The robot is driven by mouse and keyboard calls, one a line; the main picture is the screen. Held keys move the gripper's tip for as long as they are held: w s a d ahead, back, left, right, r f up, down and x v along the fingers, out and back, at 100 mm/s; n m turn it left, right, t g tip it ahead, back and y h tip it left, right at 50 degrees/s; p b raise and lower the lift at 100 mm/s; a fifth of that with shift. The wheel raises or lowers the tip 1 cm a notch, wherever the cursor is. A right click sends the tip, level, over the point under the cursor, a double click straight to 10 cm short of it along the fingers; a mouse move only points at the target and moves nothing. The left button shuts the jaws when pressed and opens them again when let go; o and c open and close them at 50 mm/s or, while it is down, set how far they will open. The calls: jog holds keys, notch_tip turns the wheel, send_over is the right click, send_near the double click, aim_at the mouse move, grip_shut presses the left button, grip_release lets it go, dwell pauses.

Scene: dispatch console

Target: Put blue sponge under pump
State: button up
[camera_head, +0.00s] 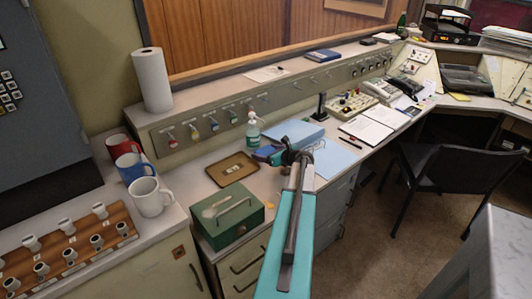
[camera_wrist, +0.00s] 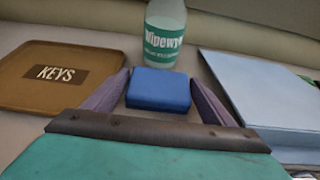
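The blue sponge (camera_wrist: 159,88) sits between the two fingers of my gripper (camera_wrist: 159,95) in the wrist view, with a finger close against each side. My gripper looks shut on it. In the head view my gripper (camera_head: 278,157) is over the counter, and the sponge (camera_head: 264,151) shows partly at its tip. The pump bottle (camera_head: 253,134) is clear with a green label and stands upright just behind the sponge. In the wrist view the bottle (camera_wrist: 164,35) is straight ahead, its pump top cut off by the frame. Whether the sponge touches the counter is unclear.
A brown KEYS tray (camera_wrist: 50,97) lies left of the sponge, and a light-blue folder stack (camera_wrist: 255,95) lies to its right. A green box (camera_head: 228,216) stands nearer on the counter. Mugs (camera_head: 150,197) and a paper roll (camera_head: 152,80) stand further left.

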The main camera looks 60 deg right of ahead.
jog(key=shift+o, duration=0.9)
jog(key=shift+r, duration=0.1)
jog(key=shift+r, duration=0.1)
jog(key=b+v, duration=0.1)
jog(key=v, duration=1.1)
jog(key=shift+r, duration=0.1)
